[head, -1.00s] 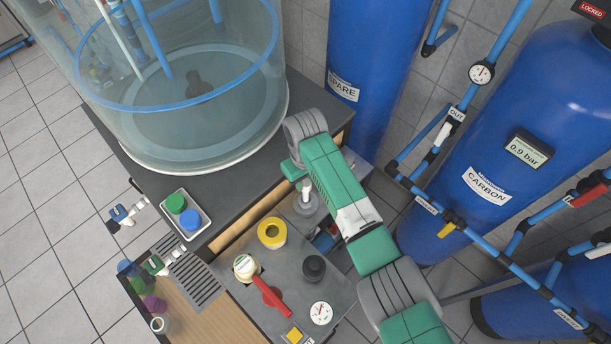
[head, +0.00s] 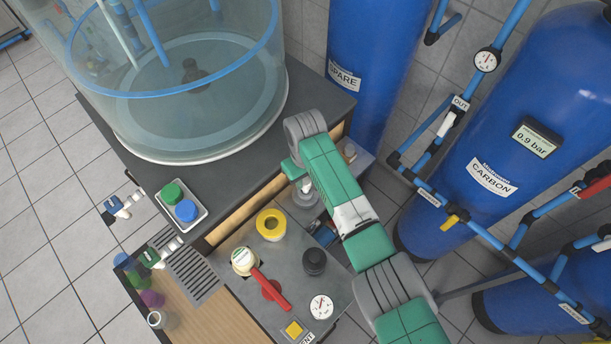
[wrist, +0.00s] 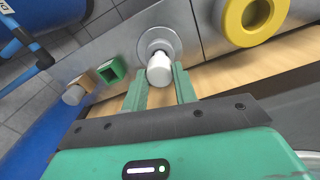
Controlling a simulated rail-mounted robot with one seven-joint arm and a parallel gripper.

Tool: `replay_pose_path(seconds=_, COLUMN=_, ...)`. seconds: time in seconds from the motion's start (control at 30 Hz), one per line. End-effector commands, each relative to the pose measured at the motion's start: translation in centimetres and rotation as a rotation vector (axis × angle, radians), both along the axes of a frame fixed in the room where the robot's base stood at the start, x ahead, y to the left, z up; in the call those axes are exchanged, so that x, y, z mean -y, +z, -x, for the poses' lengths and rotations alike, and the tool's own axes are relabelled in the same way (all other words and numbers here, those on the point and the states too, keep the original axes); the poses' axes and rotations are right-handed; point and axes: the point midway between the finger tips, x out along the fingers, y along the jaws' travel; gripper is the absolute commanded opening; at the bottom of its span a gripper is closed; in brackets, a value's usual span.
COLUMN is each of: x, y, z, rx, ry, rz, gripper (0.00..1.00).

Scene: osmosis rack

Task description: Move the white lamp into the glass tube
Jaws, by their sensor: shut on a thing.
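The white lamp (wrist: 160,70) is a short white cylinder with a rounded near end, between my gripper's green fingers in the wrist view. My gripper (wrist: 160,80) is shut on it. A round, clear, glass-like fitting (wrist: 154,35), apparently the glass tube's mouth, lies right behind the lamp on the grey panel. I cannot tell how far the lamp is inside it. In the head view the lamp (head: 306,186) shows as a small white piece beside my arm, above the round grey fitting (head: 301,202). My fingertips are mostly hidden there.
A yellow ring (head: 271,224), black knob (head: 314,262) and red-handled valve (head: 272,290) stand on the grey panel. A green square socket (wrist: 112,71) sits left of the lamp. The large clear tank (head: 190,130) and blue spare vessel (head: 365,70) flank my arm.

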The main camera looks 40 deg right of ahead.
Motion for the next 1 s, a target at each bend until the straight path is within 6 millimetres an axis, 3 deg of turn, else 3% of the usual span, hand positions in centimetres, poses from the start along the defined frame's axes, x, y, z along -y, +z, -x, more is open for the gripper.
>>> replay_pose_path(seconds=0.77, x=0.0, y=-2.5, z=0.0, rx=-0.001, ry=0.000, rz=0.000, gripper=0.15)
replay_pose_path(seconds=0.8, x=0.0, y=-2.4, z=0.0, rx=0.000, ry=0.000, rz=0.000, gripper=0.34)
replay_pose_path(seconds=0.9, x=0.0, y=-2.3, z=0.0, rx=0.000, ry=0.000, rz=0.000, gripper=0.53)
replay_pose_path(seconds=1.0, x=0.0, y=-2.3, z=0.0, rx=0.000, ry=0.000, rz=0.000, gripper=0.53)
